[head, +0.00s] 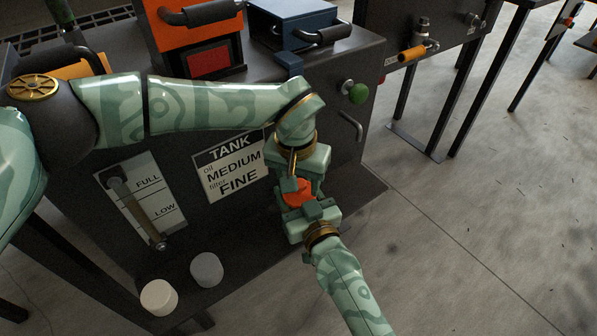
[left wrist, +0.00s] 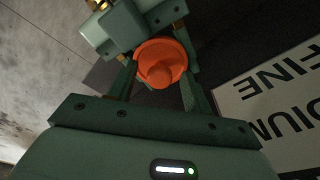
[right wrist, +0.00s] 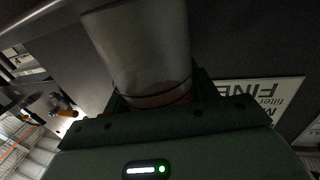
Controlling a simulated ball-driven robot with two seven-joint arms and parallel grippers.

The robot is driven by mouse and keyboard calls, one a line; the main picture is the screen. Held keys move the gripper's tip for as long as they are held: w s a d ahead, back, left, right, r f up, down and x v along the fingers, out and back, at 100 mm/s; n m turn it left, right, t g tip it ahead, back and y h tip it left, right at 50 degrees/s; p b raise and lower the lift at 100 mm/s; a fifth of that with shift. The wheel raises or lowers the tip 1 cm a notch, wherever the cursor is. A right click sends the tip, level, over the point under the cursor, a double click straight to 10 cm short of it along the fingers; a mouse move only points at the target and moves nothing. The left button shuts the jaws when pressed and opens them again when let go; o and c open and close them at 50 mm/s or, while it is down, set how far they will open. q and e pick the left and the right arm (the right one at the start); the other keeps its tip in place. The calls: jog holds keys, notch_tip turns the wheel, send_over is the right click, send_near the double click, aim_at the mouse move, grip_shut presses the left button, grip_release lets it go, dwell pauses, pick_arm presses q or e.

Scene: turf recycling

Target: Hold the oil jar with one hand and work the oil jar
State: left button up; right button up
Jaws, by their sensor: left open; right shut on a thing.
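The oil jar's orange round lid (head: 298,194) shows between my two grippers in front of the dark machine. In the left wrist view I see the lid (left wrist: 162,58) from above, with a raised knob. My left gripper (head: 300,184) comes from above and is open, its fingers on either side of the lid. I cannot tell whether they touch it. My right gripper (head: 307,212) comes from the front and is shut on the jar. The right wrist view shows a grey cylinder, seemingly the jar's body (right wrist: 145,50), between its fingers. The head view hides most of this body.
The machine carries a tank card (head: 232,168), a level gauge (head: 140,203) and a green knob (head: 358,93). A white round piece (head: 158,297) and a grey one (head: 207,269) stand on its lower ledge. Open concrete floor (head: 480,210) lies to the right.

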pick_arm(q)
grip_shut()
jog(key=shift+r, duration=0.25)
dwell(0.7)
jog(key=shift+r, duration=0.9)
jog(key=shift+r, duration=2.15)
pick_arm(e)
jog(key=shift+s, duration=0.1)
jog(key=o, duration=1.4)
jog(key=shift+o, duration=0.2)
